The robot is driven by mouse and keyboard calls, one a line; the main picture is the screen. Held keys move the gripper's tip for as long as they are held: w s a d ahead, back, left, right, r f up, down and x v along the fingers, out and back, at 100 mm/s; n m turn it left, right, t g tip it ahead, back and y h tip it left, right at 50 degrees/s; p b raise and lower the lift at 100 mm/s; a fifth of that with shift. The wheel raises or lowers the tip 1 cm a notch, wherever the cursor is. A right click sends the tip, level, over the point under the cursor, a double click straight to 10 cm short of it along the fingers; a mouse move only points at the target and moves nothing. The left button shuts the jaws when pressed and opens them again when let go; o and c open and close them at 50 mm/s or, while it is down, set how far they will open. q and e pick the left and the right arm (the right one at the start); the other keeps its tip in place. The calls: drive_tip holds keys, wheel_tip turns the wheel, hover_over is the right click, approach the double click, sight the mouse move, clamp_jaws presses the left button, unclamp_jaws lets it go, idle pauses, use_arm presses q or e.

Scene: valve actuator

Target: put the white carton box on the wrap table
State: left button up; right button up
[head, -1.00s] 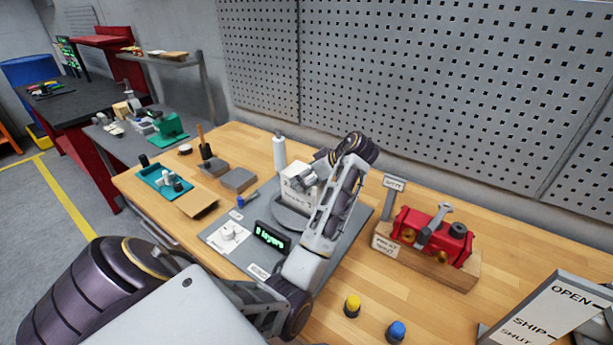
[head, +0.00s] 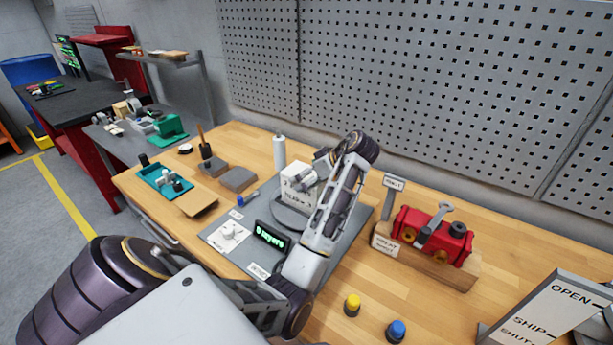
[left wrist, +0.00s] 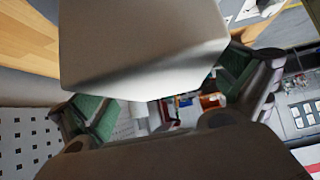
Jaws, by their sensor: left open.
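The white carton box (head: 293,192) stands upright on a round grey turntable (head: 288,217), which I take for the wrap table. My left gripper (head: 308,180) is at the box's right side and upper edge, and my forearm hides part of both box and disc. In the left wrist view the box (left wrist: 140,45) fills the upper middle, close in front of my open left gripper (left wrist: 168,92) with green pads. I cannot tell whether a pad touches the box. My right gripper is not in view.
A white roll (head: 279,152) stands behind the turntable. A display (head: 271,236) in front reads "0 layers". A red machine (head: 432,236) on a wooden block is to the right. Yellow (head: 352,305) and blue (head: 396,331) buttons are in front. A teal tray (head: 165,181) is at left.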

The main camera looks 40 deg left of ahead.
use_arm(q)
drive_tip(key=v, duration=1.2)
drive_tip(key=shift+a, duration=0.1)
idle(0.5)
